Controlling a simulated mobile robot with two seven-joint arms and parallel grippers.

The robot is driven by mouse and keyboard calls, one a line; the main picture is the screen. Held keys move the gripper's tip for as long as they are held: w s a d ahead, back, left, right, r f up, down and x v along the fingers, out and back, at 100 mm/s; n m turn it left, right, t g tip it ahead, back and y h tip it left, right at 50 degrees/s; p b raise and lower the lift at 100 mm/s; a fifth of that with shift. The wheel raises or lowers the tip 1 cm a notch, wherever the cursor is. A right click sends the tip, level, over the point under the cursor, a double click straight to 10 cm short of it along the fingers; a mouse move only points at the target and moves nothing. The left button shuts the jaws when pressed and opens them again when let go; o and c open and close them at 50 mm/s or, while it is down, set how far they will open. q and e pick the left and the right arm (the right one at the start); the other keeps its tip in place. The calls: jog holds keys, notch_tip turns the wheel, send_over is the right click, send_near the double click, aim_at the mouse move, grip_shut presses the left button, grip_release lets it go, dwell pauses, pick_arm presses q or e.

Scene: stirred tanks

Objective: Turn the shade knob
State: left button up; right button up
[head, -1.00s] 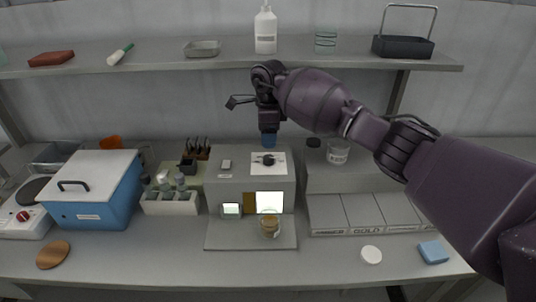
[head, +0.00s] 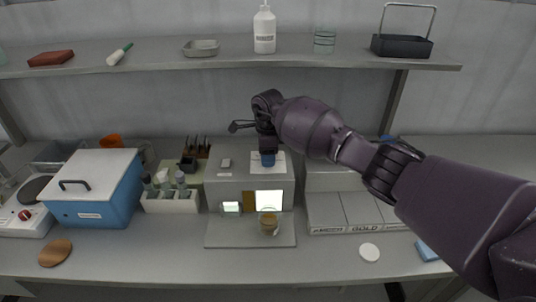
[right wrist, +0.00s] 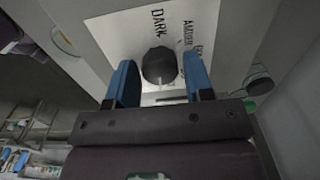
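The shade knob (right wrist: 159,64) is black and round, on a white label plate (right wrist: 140,22) printed with "DARK", "AMBER" and another word partly cut off. The plate also shows in the head view (head: 284,163), on top of a grey box (head: 225,184), where my gripper hides the knob. My right gripper (head: 267,160) points down over the plate. In the right wrist view its blue fingers (right wrist: 160,78) are open, one on each side of the knob, with a visible gap on both sides. My left gripper is not in view.
A glass beaker with amber contents (head: 268,224) stands before the box's lit white panel (head: 269,200). A blue lidded tank (head: 105,207) and a white vial rack (head: 170,204) stand to the left. A shelf (head: 150,64) runs above. The front bench strip is mostly clear.

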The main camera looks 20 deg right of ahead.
jog(key=c, duration=0.6)
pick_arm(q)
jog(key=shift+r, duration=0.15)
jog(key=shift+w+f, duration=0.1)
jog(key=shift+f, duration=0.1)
pick_arm(e)
jog(key=shift+m, duration=0.4)
jog(key=shift+m+b, duration=0.55)
jog(key=shift+m, duration=0.05)
jog(key=shift+m+b, duration=0.3)
jog(key=shift+m, duration=0.5)
jog(key=m, duration=0.2)
jog(key=shift+m, duration=0.3)
jog(key=m, duration=0.3)
jog(key=shift+m, duration=0.4)
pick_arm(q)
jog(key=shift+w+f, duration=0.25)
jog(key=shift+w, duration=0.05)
pick_arm(e)
jog(key=m, duration=0.5)
jog(key=shift+m, duration=0.3)
